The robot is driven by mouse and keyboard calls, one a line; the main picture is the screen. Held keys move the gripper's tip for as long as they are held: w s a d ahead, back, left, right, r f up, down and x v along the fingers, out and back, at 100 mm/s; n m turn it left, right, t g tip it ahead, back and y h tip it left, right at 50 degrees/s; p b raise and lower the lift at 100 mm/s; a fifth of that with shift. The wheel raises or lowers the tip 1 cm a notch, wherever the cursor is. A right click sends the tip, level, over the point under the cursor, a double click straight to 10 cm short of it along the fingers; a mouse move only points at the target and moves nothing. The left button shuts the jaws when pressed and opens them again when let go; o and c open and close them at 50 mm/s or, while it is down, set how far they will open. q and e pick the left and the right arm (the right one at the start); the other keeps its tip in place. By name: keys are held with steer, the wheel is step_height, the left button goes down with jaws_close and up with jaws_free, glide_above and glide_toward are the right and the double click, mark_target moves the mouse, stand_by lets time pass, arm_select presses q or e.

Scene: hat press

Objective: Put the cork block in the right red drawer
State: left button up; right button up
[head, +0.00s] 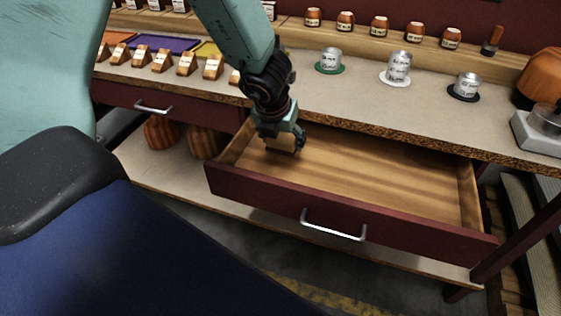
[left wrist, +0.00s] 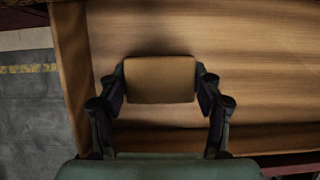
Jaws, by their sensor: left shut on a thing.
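The right red drawer (head: 400,222) is pulled open below the bench top, and its wooden inside is otherwise empty. My left gripper (head: 284,145) reaches down into the drawer near its left wall. It is shut on the cork block (left wrist: 160,80), a tan block held between both fingers in the left wrist view. In the head view the cork block (head: 281,147) is mostly hidden by the gripper. The block is over the drawer floor (left wrist: 265,60); I cannot tell whether it touches it. My right gripper is not in view.
The left red drawer (head: 125,98) is shut. Metal cans (head: 398,67) stand on coloured discs on the bench, with wooden blocks (head: 187,64) to the left. A scale (head: 540,130) is at the right edge. The drawer's middle and right are free.

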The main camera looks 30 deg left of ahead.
mark_target(282, 163)
arm_select(q)
steer(key=shift+d+f, duration=0.15)
steer(key=shift+f, duration=0.25)
steer(key=shift+a+f+b, duration=0.35)
steer(key=shift+f+b, duration=0.15)
steer(key=shift+f, duration=0.15)
steer(key=shift+d+f+b, duration=0.2)
steer(key=shift+f+b, duration=0.95)
steer(key=shift+f, duration=0.3)
steer(key=shift+a, duration=0.15)
steer(key=shift+f+b, duration=0.1)
steer(key=shift+b, duration=0.2)
steer(key=o, duration=1.1)
